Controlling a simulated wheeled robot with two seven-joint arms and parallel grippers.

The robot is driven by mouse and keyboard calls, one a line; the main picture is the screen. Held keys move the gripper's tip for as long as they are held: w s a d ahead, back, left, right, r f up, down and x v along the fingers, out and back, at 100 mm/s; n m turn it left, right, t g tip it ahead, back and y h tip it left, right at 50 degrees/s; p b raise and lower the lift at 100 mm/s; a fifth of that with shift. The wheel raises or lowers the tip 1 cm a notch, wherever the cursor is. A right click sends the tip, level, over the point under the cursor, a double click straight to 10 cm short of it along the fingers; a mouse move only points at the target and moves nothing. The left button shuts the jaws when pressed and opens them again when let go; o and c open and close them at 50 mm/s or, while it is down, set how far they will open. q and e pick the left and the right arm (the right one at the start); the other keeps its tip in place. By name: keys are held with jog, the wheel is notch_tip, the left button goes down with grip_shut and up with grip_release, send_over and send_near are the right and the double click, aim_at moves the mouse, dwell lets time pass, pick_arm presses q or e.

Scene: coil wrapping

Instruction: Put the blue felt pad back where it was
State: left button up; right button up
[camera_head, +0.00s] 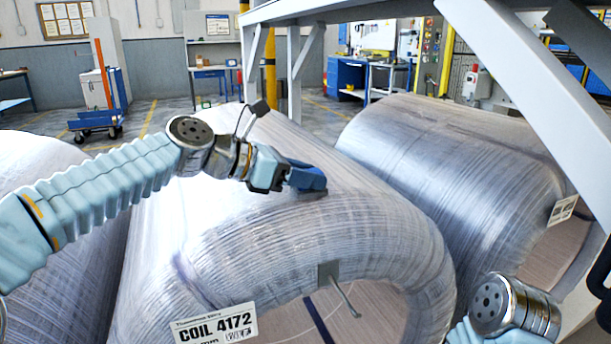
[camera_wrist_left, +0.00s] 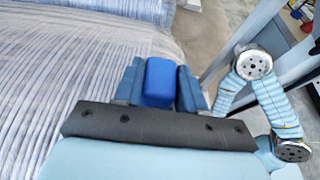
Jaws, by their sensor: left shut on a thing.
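The blue felt pad (camera_wrist_left: 160,83) is a small bright blue block between the two fingers of my left gripper (camera_wrist_left: 160,88) in the left wrist view. The fingers are shut on its sides. In the head view my left gripper (camera_head: 306,178) is over the upper front of the middle wrapped coil (camera_head: 250,240), with dark blue at its tip. A small dark patch lies just under the tip. I cannot tell whether the pad touches the coil. My right arm shows at the lower right of the head view, with its gripper out of sight.
The middle coil carries a label, COIL 4172 (camera_head: 215,325), and a metal plate with a rod (camera_head: 338,285) at its bore edge. Other wrapped coils stand at left (camera_head: 40,190) and right (camera_head: 450,160). A grey frame (camera_head: 540,100) crosses above at right.

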pick_arm(q)
jog(key=o, duration=1)
jog(key=shift+f, duration=0.15)
jog(key=shift+o, duration=0.2)
jog(key=shift+r, duration=0.2)
jog(key=v, duration=1.1)
jog(key=shift+s+a+r, duration=0.1)
jog(key=shift+a+r, duration=0.1)
jog(key=shift+a, duration=0.25)
jog(key=shift+s, duration=0.1)
